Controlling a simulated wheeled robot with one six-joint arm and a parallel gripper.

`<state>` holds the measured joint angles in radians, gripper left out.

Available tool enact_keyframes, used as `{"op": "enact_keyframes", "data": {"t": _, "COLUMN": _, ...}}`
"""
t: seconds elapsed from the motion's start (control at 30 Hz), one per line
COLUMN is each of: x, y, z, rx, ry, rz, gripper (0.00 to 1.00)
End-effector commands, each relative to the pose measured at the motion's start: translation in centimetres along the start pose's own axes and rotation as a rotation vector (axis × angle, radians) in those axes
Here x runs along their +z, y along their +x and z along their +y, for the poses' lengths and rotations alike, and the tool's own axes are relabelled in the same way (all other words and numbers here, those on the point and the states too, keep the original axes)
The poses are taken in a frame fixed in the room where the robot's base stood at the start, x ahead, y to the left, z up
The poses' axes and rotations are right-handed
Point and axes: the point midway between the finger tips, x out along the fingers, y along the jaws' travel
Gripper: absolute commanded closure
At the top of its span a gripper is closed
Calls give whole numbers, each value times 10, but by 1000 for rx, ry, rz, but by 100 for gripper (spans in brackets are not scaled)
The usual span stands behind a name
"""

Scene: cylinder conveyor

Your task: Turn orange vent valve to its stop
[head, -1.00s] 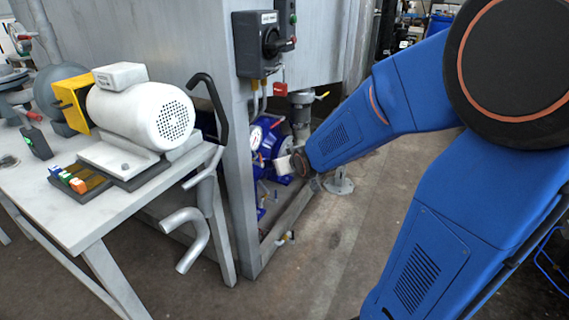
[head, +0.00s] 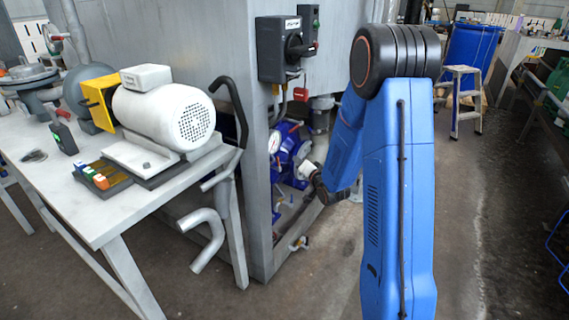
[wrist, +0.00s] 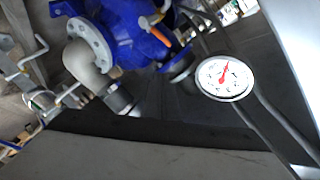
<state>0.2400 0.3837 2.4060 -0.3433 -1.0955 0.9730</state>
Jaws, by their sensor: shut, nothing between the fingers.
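The orange valve lever (wrist: 160,37) shows near the top of the wrist view, on the blue pump casing (wrist: 128,30). It points down and right there, with nothing touching it. In the head view, the blue pump (head: 290,145) sits low behind the grey frame post, partly hidden; I cannot make out the valve lever's pose there. My gripper (head: 305,168), at the end of my blue arm, is beside the pump on its right. It is shut and empty. Its fingertips are too small to see clearly, and I cannot tell whether it touches anything.
A pressure gauge (wrist: 224,77) stands right of the lever. A grey elbow pipe (wrist: 88,66) lies to its left. The grey frame post (head: 258,190) borders the pump's left side. A workbench (head: 110,205) with a white motor (head: 165,110) stands left. Open floor lies right.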

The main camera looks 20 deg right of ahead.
Motion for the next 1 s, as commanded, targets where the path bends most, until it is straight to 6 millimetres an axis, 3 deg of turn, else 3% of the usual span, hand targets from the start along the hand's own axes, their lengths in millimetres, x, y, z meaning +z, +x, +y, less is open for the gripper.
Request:
{"op": "enact_keyframes", "data": {"t": 0.2, "x": 10, "y": 17, "z": 34, "rx": -121, "ry": 277, "rz": 32, "gripper": 100}}
{"op": "enact_keyframes", "data": {"t": 0.47, "x": 16, "y": 21, "z": 56, "rx": -232, "ry": 504, "rz": 40, "gripper": 100}}
{"op": "enact_keyframes", "data": {"t": 0.73, "x": 16, "y": 31, "z": 55, "rx": -254, "ry": 542, "rz": 39, "gripper": 100}}
{"op": "enact_keyframes", "data": {"t": 1.0, "x": 12, "y": 72, "z": 45, "rx": -254, "ry": 540, "rz": 39, "gripper": 100}}
